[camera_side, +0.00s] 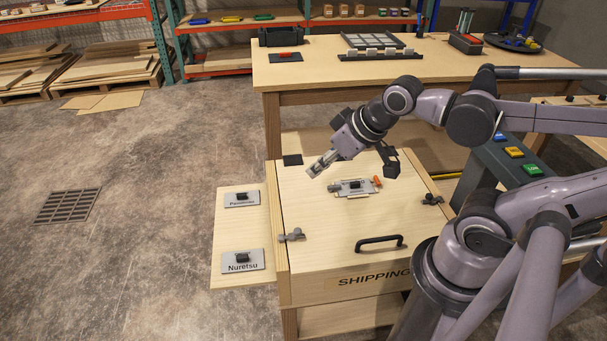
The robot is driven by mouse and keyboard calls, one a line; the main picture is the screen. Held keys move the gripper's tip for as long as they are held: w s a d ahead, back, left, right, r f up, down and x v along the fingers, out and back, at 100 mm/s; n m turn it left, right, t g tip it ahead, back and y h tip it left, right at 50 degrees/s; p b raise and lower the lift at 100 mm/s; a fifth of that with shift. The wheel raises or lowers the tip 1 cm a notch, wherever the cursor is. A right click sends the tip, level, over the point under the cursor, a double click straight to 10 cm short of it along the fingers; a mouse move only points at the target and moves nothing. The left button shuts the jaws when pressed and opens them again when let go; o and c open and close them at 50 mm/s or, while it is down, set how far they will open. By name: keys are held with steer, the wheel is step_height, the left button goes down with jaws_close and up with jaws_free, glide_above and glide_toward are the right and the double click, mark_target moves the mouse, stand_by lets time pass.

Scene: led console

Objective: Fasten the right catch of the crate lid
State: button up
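The wooden crate marked "SHIPPING" has a pale, flat lid (325,240) that looks closed, with a black handle (379,241) near its front edge. The right catch (433,199) is a small dark metal piece at the lid's right edge. The left catch (292,235) sits at the left edge. My gripper (318,168) is above the back left part of the lid, well to the left of the right catch. Its fingers are too small to tell whether they are open or shut, and I see nothing clearly held.
A metal plate with a dark grip and an orange piece (356,187) lies on the lid. Plates marked "Nuretsu" (243,260) and another name (242,199) lie on the left side shelf. A button console (507,150) stands at right. A workbench (300,75) is behind.

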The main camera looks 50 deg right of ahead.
steer(key=w+d+m+g+h, duration=0.1)
steer(key=w+d+m+g, duration=0.1)
steer(key=w+d, duration=0.35)
steer(key=m+g+y, duration=0.1)
steer(key=m+g, duration=0.4)
steer(key=m, duration=0.2)
glide_above(377, 178)
step_height(377, 178, down, 17)
step_height(377, 178, down, 10)
steer(key=shift+w+f, duration=0.1)
jaws_close()
